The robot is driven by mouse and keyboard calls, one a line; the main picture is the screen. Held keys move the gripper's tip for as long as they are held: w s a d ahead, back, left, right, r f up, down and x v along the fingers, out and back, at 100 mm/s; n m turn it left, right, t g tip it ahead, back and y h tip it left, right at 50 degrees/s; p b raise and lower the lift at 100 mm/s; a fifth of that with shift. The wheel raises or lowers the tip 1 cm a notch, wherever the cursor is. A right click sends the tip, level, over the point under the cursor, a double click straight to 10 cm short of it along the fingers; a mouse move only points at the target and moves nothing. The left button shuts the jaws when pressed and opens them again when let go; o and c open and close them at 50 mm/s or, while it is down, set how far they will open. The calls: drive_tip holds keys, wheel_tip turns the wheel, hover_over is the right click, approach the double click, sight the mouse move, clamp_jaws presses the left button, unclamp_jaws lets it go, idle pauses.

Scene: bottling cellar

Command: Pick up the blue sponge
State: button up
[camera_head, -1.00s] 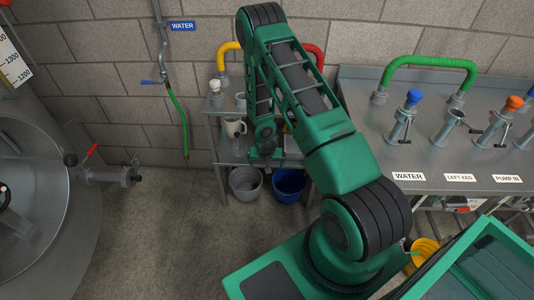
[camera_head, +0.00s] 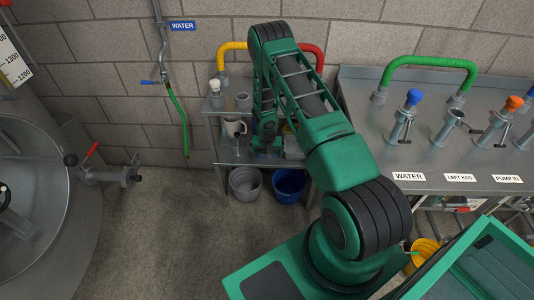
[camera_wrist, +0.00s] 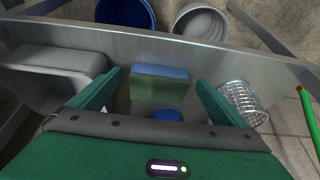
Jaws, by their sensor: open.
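A block-shaped sponge with a blue top and a green side (camera_wrist: 160,86) lies on the grey metal shelf in the wrist view, between my two fingers. My gripper (camera_wrist: 158,80) is open, with one green finger to the left of the sponge and one to the right, and gaps show on both sides. A rounded blue thing (camera_wrist: 168,115) shows nearer the palm, partly hidden by my gripper. In the head view my gripper (camera_head: 266,148) is at the lower shelf, and my arm hides the sponge.
A grey tub (camera_wrist: 48,62) stands left of the fingers and a wire mesh cup (camera_wrist: 243,103) right. A grey bucket (camera_head: 245,184) and a blue bucket (camera_head: 290,183) stand below. A steel counter (camera_head: 435,155) is at right.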

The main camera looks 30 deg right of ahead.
drive_tip(key=shift+w+d+f, duration=0.1)
drive_tip(key=shift+w+f, duration=0.05)
drive_tip(key=shift+f, duration=0.3)
drive_tip(key=c, duration=1.1)
drive_tip(key=shift+r, duration=0.8)
drive_tip(key=s+a, duration=1)
drive_tip(key=s, duration=0.5)
